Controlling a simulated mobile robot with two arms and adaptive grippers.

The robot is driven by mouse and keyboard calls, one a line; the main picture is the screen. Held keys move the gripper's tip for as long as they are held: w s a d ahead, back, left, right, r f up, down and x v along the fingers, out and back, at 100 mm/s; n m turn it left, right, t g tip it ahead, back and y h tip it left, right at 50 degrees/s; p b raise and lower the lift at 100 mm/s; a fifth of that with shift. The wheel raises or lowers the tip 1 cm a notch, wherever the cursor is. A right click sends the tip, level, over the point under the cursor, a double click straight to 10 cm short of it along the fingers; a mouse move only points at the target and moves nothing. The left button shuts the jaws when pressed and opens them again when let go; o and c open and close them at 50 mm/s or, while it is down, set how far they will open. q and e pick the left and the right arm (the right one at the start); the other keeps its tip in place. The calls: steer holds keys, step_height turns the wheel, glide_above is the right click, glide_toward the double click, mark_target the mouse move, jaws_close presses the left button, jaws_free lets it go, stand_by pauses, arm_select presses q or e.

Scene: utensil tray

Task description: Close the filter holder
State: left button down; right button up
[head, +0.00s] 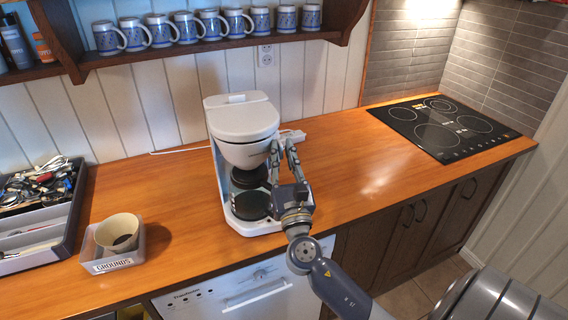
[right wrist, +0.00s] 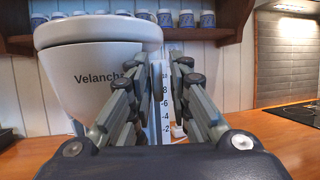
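The white coffee maker (head: 241,112) stands on the wooden counter near the wall. Its cone-shaped filter holder (head: 246,154) sits under the lid, above the dark carafe area. The holder fills the left of the right wrist view (right wrist: 85,80), with lettering partly covered by a finger. I cannot tell whether a small gap remains between holder and body. My right gripper (head: 283,148) is at the right side of the holder, its fingers pointing toward the wall. Its fingertips (right wrist: 165,72) are slightly apart with nothing between them; the numbered water scale shows through the gap. My left gripper is out of view.
A grounds box (head: 116,262) with a cone filter stands at the front left, beside a utensil tray (head: 70,222). Mugs (head: 186,28) line the shelf above. A black cooktop (head: 440,128) is at the right. The counter between coffee maker and cooktop is mostly clear.

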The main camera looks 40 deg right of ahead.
steer(key=v, duration=1.2)
